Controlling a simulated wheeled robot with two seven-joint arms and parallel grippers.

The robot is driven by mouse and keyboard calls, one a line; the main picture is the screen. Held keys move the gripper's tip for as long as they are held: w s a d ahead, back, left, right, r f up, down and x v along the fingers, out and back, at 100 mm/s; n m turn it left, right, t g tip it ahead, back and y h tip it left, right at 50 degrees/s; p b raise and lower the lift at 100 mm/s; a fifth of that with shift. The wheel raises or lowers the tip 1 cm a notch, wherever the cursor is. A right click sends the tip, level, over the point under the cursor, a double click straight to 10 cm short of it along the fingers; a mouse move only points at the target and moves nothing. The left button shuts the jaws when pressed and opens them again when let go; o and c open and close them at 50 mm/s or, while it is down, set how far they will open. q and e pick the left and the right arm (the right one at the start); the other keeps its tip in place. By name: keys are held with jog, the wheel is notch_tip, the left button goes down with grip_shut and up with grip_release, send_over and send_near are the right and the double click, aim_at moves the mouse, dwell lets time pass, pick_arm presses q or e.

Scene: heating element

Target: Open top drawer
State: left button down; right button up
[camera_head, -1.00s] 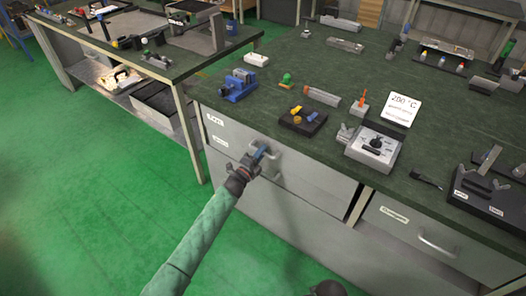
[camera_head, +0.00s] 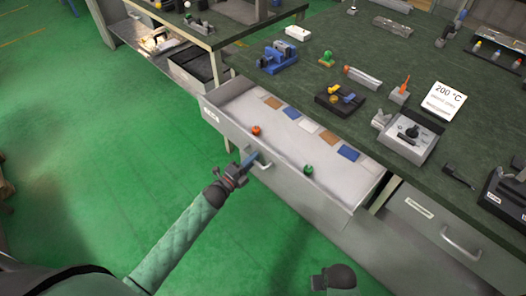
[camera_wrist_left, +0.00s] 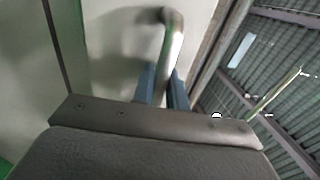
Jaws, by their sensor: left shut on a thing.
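The top drawer (camera_head: 290,205) under the green-topped bench stands pulled well out in the head view. Inside it lie a row of coloured square tiles, an orange-red item (camera_head: 256,130) and a green item (camera_head: 308,169). My left gripper (camera_head: 251,160) is shut on the drawer's handle (camera_head: 263,164) at the front face. The left wrist view shows the metal handle (camera_wrist_left: 172,40) between the blue fingers (camera_wrist_left: 162,90), with the pale drawer front behind it. No right gripper can be made out for sure; a dark rounded part shows at the bottom edge.
The bench top (camera_head: 300,85) holds a blue device (camera_head: 277,57), a black tray with yellow parts (camera_head: 340,98), a grey heater (camera_head: 408,135) and a 200 °C sign (camera_head: 443,106). A second closed drawer (camera_head: 440,228) is at right. Green floor at left is clear.

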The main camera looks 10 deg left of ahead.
pick_arm(q)
jog(key=shift+r+v, duration=0.2)
jog(key=shift+v, duration=0.9)
pick_arm(e)
jog(key=shift+w+r, duration=0.1)
jog(key=shift+r, duration=0.3)
jog(key=shift+f, duration=0.1)
pick_arm(q)
jog(key=c, duration=1.5)
grip_release()
